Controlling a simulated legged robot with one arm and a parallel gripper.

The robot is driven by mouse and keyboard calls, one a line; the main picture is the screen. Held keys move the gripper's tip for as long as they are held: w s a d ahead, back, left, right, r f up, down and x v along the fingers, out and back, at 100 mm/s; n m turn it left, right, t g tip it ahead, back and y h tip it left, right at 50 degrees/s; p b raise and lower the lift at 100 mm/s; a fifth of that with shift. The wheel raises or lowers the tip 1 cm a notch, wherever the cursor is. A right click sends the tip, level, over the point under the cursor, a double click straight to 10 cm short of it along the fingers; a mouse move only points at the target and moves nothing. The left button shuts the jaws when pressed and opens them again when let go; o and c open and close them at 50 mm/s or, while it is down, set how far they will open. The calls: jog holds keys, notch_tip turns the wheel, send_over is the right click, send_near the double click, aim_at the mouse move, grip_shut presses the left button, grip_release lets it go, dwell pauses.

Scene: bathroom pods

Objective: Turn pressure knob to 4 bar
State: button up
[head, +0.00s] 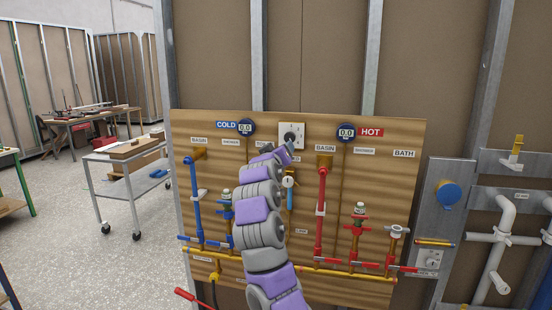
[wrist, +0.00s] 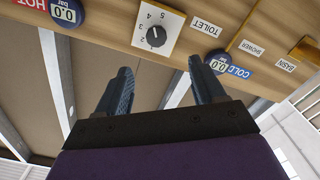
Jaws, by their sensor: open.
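The pressure knob (head: 291,138) is a small black dial on a white square plate at the upper middle of the wooden board. In the wrist view the knob (wrist: 156,36) shows upside down with numbers around it, and 5 and 4 are among them. I cannot read its setting surely. My gripper (wrist: 160,68) is open and empty, its two fingers apart, with the knob beyond the gap between the tips and not touched. In the head view my gripper (head: 283,152) is just below the plate, partly hidden by my arm. The cold gauge (head: 246,128) and hot gauge (head: 346,132) read 0.0 bar.
Blue pipes (head: 192,200) and red pipes (head: 321,205) with valves stand out from the board (head: 400,125) below the knob. A yellow pipe (head: 340,275) crosses low. Metal studs rise behind.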

jog(key=shift+v, duration=1.8)
